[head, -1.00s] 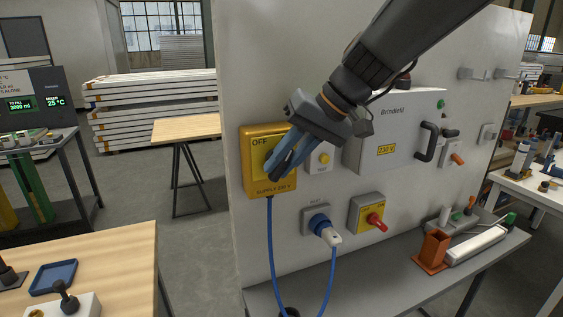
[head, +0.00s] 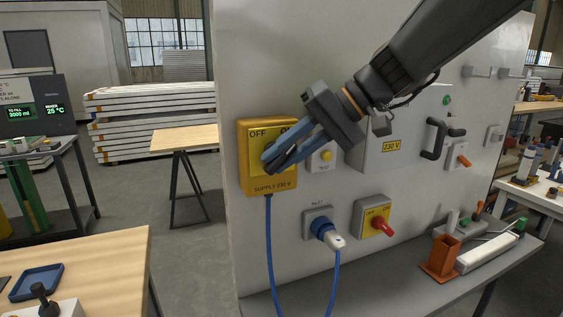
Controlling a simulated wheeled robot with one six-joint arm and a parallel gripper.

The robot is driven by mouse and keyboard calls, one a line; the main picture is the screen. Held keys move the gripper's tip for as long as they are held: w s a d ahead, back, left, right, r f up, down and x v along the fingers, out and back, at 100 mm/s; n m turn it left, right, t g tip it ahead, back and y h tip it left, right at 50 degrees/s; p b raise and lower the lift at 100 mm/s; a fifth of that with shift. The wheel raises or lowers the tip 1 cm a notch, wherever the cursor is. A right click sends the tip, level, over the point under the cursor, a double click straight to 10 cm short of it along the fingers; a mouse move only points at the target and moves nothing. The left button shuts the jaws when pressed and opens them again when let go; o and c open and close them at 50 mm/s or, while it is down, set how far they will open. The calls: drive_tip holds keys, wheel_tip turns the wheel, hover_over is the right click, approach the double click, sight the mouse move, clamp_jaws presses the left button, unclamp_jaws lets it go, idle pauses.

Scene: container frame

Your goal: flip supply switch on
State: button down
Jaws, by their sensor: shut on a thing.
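The yellow supply switch box (head: 270,187), marked "SUPPLY 230 V", is on the left part of the pale wall panel. "OFF" shows at its upper left; the marking at its upper right is mostly covered by my fingers. My gripper (head: 271,161) is in front of the box face, its blue-grey fingers pointing left and a little down. It is shut on the switch's handle, which the fingers hide, so I cannot tell its exact angle.
A small box with a yellow button (head: 326,156) sits just right of the switch. Below are a blue plug in its socket (head: 323,228) and a red-handled yellow switch (head: 376,220). A blue cable (head: 270,245) hangs from the supply box. A grey cabinet (head: 400,160) is at right.

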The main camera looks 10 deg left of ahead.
sight(289, 150)
drive_tip(key=c, duration=1.6)
unclamp_jaws()
drive_tip(key=shift+c, duration=0.2)
drive_tip(key=shift+d+r, duration=0.1)
drive_tip(key=b+v, duration=0.2)
drive_tip(key=v, duration=0.5)
drive_tip(key=shift+d+r, duration=0.2)
drive_tip(key=shift+s+a, duration=0.1)
